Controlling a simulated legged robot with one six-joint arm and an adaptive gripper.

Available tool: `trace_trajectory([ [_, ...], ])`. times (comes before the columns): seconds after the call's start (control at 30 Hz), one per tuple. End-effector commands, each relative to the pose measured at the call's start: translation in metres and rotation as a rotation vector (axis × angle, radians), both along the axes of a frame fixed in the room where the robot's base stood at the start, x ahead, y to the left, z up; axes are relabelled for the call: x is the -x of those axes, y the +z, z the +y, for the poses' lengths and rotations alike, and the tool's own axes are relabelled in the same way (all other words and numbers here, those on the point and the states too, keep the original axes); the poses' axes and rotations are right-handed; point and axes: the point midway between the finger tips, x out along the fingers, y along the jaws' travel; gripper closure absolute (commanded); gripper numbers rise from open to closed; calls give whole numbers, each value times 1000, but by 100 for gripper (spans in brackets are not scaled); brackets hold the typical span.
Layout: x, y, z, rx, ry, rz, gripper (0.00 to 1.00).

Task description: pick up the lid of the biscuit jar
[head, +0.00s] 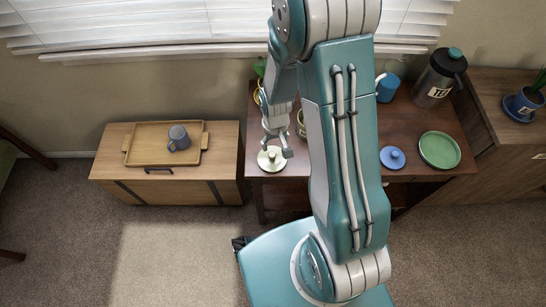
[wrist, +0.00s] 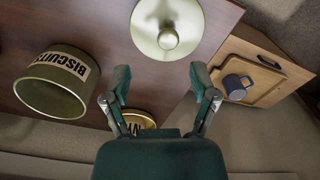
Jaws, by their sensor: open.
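The pale cream-green lid (head: 271,165) lies flat near the front left of the dark brown desk, apart from the jar. In the wrist view the round lid (wrist: 149,40) shows its knob, at the top of the picture beyond my fingertips. The biscuit jar (wrist: 50,95), olive green with a BISCUITS label, stands open and lidless; in the head view the jar (head: 301,125) is partly hidden by my arm. My gripper (head: 277,147) is open and empty, close above the lid. In the wrist view my gripper (wrist: 160,84) has its fingers spread, with nothing between the tips.
A yellow labelled pot (wrist: 137,119) shows behind the fingers. A blue lid (head: 393,157), green plate (head: 440,150), blue mug (head: 387,88) and dark flask (head: 438,78) stand at the right. A cabinet at the left holds a tray (head: 147,153) with a grey-blue mug (head: 179,138).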

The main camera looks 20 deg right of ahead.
Motion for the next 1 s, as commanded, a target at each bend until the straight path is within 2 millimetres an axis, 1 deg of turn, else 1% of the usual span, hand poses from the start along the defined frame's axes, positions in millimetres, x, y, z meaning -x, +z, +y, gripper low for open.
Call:
trace_trajectory([
  [0.03, 0, -7, 2, 1, 3, 3, 24],
  [0.27, 1, -22, 4, 3, 4, 2, 24],
  [0.5, 2, -56, 1, -1, 1, 3, 24],
  [0.6, 1, -64, 1, -1, 2, 1, 24],
  [0.87, 1, -66, 3, 2, 4, -1, 24],
  [0.9, 1, -66, 3, 2, 3, -1, 33],
  [0.97, 1, -66, 3, 2, 3, -1, 60],
  [1.0, 1, -66, 3, 2, 3, -1, 78],
])
